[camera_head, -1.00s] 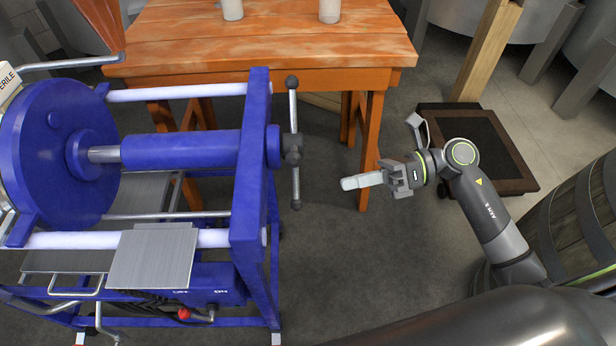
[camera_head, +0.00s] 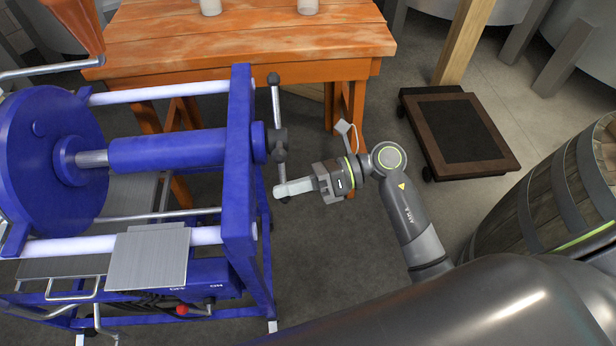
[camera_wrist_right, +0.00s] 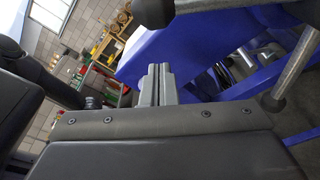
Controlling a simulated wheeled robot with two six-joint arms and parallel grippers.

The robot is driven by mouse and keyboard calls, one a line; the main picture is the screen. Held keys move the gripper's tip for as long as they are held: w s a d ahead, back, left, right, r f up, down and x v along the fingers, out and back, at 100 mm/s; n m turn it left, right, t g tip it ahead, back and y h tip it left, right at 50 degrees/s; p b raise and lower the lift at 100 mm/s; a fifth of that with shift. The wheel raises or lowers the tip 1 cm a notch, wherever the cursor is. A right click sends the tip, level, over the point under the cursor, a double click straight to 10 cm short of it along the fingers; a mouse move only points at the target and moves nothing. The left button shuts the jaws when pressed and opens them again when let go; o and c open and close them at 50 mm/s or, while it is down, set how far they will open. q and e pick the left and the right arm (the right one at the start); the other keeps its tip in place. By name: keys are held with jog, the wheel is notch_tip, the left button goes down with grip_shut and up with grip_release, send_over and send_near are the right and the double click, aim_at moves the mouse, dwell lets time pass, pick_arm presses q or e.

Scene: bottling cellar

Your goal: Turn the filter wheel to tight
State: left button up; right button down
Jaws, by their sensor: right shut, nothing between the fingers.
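The filter wheel (camera_head: 279,144) is a dark hub with a metal bar and dark knobs at its ends, on the right end of the blue filter press (camera_head: 238,165). The bar stands nearly upright in the head view. My right gripper (camera_head: 277,190) is shut and empty, its fingertips close to the bar's lower knob; I cannot tell whether they touch. In the right wrist view the shut fingers (camera_wrist_right: 158,80) point at the blue frame, with the wheel's bar (camera_wrist_right: 300,65) and knob (camera_wrist_right: 272,102) to their right. My left gripper is not in view.
An orange wooden table (camera_head: 270,35) with two pale containers stands behind the press. A dark wheeled platform (camera_head: 455,135) and a wooden barrel (camera_head: 540,200) are on the right.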

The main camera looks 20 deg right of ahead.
jog(key=w+r, duration=0.1)
jog(key=w+d+r+p, duration=0.1)
jog(key=r, duration=0.1)
jog(key=shift+w+d, duration=0.15)
jog(key=shift+w, duration=0.1)
jog(key=shift+w+d+r+m+p, duration=0.15)
jog(key=shift+w+r+m+p, duration=0.4)
jog(key=shift+r+p, duration=0.25)
jog(key=shift+s+f, duration=0.1)
